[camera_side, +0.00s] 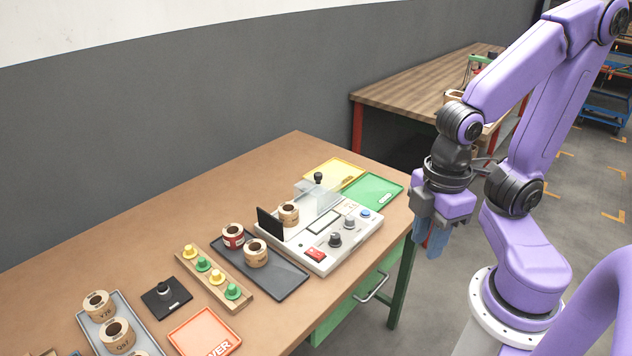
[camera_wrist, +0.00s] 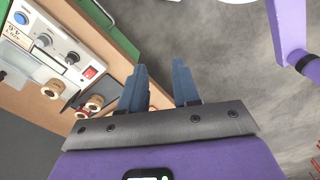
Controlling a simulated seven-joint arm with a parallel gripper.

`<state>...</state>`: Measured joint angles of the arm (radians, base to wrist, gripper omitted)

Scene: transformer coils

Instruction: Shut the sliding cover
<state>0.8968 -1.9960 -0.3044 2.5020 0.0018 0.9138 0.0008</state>
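The tester (camera_side: 325,238) is a pale box with knobs, a blue button and a red switch, near the table's right end; it also shows at the upper left of the wrist view (camera_wrist: 60,48). Its clear sliding cover (camera_side: 318,194) with a black knob (camera_side: 318,178) stands at the back of the tester. A tan coil (camera_side: 288,212) sits left of the cover, beside an upright black plate (camera_side: 270,224), and looks uncovered. My gripper (camera_side: 432,240) is off the table's right edge, away from the cover. In the wrist view its blue fingers (camera_wrist: 160,70) are apart with nothing between them.
A dark tray (camera_side: 280,282) with two coils stands left of the tester. A wooden rack (camera_side: 214,279) holds yellow and green pegs. Yellow (camera_side: 335,171) and green (camera_side: 373,191) trays lie behind the tester. The table's back left is clear.

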